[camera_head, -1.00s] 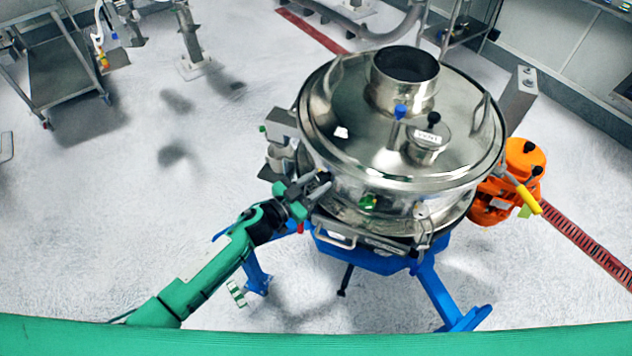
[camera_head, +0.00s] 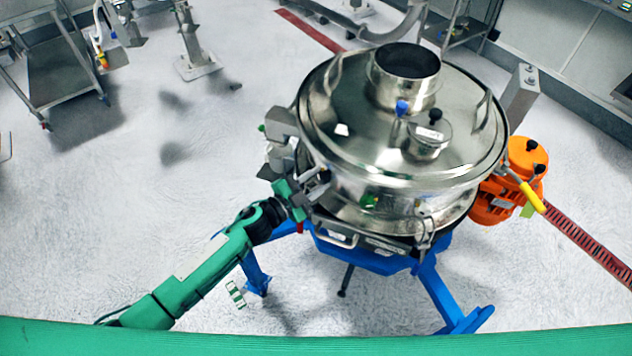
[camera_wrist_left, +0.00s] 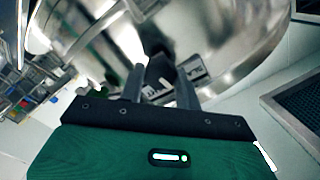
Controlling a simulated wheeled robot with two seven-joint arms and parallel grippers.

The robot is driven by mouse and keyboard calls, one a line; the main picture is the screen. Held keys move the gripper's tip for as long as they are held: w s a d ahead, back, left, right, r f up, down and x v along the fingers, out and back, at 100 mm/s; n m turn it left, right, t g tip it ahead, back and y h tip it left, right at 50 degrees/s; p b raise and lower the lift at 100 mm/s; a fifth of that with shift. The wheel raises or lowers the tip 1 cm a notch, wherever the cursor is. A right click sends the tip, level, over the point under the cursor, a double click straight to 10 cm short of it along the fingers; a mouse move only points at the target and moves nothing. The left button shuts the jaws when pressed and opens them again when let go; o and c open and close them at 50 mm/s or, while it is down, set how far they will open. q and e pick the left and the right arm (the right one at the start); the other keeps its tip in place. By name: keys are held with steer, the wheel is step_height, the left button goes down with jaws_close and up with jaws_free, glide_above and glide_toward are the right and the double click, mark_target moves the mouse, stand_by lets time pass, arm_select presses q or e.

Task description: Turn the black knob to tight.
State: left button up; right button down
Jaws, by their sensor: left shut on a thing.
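The steel sifter (camera_head: 400,165) stands on a blue frame in the middle of the head view. My left gripper (camera_head: 318,186) is at its near left side, below the rim. In the left wrist view, a black knob (camera_wrist_left: 160,70) sits between the two fingers of my left gripper (camera_wrist_left: 160,80), close to the shiny steel wall. The gripper is shut on it. In the head view the fingers and arm hide this knob. My right gripper is not in view.
A grey bracket (camera_head: 283,128) sticks out just above my left gripper. The blue frame legs (camera_head: 447,295) spread below. An orange motor (camera_head: 510,180) is on the far right side. A trolley (camera_head: 70,65) stands back left, with open floor before it.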

arm_select(q)
steer(key=m+b, duration=0.1)
steer(key=m, duration=0.4)
steer(key=shift+f+m+b, duration=0.15)
steer(key=shift+m+b, duration=0.15)
steer(key=shift+b, duration=0.05)
steer(key=m+b, duration=0.1)
steer(key=m, duration=0.2)
steer(key=shift+m, duration=0.4)
steer(key=shift+m+b, duration=0.3)
steer(key=shift+m, duration=0.5)
steer(key=o, duration=1)
steer(key=shift+c, duration=0.2)
steer(key=b+v, duration=0.4)
steer(key=v, duration=1)
